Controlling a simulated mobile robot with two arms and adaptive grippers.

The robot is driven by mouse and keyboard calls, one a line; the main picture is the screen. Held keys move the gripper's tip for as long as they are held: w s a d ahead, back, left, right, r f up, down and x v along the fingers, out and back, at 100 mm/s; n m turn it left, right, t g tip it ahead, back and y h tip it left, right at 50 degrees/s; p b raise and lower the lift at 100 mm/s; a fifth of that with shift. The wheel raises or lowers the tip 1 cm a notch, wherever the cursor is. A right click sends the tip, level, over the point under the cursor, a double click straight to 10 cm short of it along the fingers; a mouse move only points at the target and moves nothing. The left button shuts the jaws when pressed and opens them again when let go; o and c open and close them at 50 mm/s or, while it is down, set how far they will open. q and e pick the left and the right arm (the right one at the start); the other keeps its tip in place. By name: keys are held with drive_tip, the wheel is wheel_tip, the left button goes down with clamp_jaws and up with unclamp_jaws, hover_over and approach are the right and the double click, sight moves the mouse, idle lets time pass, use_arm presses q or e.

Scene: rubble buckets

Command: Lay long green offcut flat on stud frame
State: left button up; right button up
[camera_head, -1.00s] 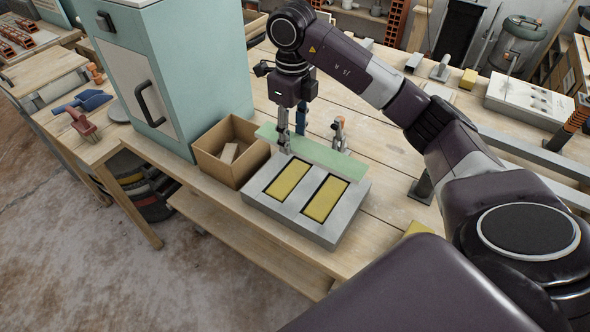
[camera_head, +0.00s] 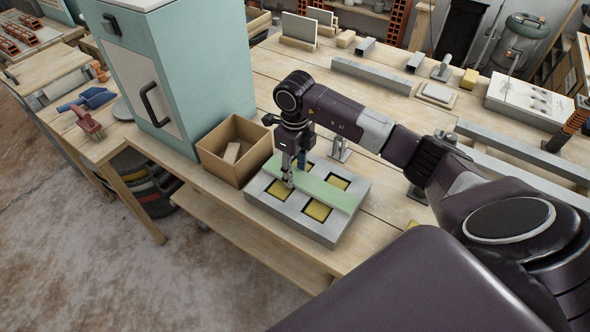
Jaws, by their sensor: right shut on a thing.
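The long green offcut (camera_head: 325,191) is a flat pale green strip. My left gripper is not in view.
An open cardboard box (camera_head: 233,150) with a small block inside stands just left of the frame, beside a teal cabinet (camera_head: 190,70). A metal clamp-like fitting (camera_head: 340,150) stands behind the frame. Grey bars and blocks lie farther back. The bench's front edge is close to the frame.

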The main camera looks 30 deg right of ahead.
drive_tip(key=shift+f, duration=0.15)
drive_tip(key=o, duration=1.3)
drive_tip(key=shift+r, duration=0.2)
wheel_tip(320, 180, up, 12)
drive_tip(key=b, duration=0.3)
